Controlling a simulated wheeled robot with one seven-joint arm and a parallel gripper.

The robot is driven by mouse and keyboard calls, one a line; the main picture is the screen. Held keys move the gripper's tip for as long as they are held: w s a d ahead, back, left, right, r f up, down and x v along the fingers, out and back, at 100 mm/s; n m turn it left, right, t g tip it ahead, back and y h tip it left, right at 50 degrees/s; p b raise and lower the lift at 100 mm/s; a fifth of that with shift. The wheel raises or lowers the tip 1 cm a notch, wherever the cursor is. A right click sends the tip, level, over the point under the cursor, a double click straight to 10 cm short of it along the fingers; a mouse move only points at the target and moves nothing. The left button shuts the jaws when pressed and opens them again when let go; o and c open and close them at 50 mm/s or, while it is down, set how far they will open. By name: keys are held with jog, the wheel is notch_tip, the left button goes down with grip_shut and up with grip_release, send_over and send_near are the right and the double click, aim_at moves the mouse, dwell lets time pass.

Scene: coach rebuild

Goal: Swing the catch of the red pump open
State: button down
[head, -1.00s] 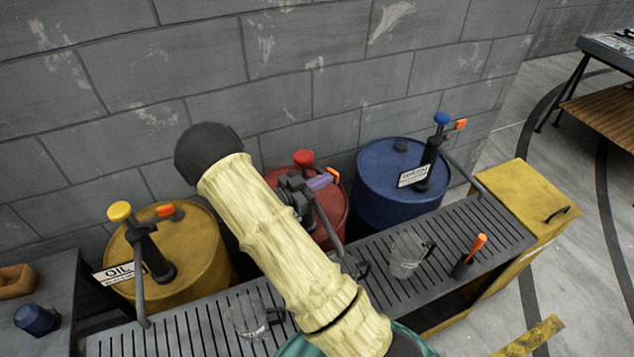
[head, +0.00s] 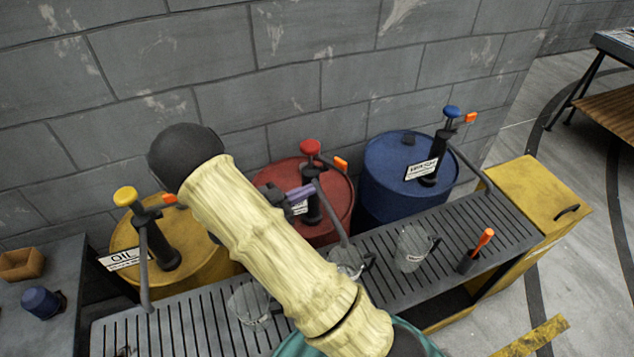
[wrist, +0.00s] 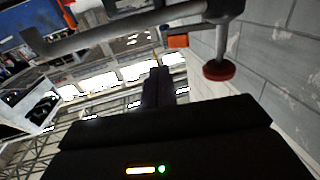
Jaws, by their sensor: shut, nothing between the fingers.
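The red pump (head: 310,146) stands on the red drum (head: 340,210), with a red knob on a dark stem. Its orange catch (head: 341,163) sticks out to the right just below the knob. In the wrist view the red knob (wrist: 219,71) and the orange catch (wrist: 178,41) appear upside down, above and right of the fingers. My gripper (head: 302,192) has its purple fingers together, in front of the pump and below the catch. It looks apart from the catch and holds nothing. The fingers (wrist: 157,86) also show in the wrist view. My arm hides part of the red drum.
A yellow drum with an oil pump (head: 125,196) stands left and a blue drum (head: 392,160) right, each pump with its own orange catch. A slatted grate (head: 465,215) in front carries clear jugs (head: 410,250) and an orange-handled tool (head: 486,238). A block wall stands behind.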

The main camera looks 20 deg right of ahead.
jog(key=shift+s+a, duration=0.3)
jog(key=shift+a, duration=0.35)
jog(key=shift+s+a, duration=0.35)
jog(key=shift+a, duration=0.25)
jog(key=shift+s+a, duration=0.3)
jog(key=shift+a, duration=0.35)
jog(key=w+r+n+t+y, duration=0.2)
jog(key=w+n+t+y, duration=0.4)
jog(key=w+y, duration=0.4)
jog(key=s+r+n+g+y, duration=0.3)
jog(key=s+n+g+y, duration=0.3)
jog(key=s, duration=1.6)
jog(key=n+y, duration=0.1)
jog(key=n, duration=0.3)
jog(key=shift+y, duration=0.4)
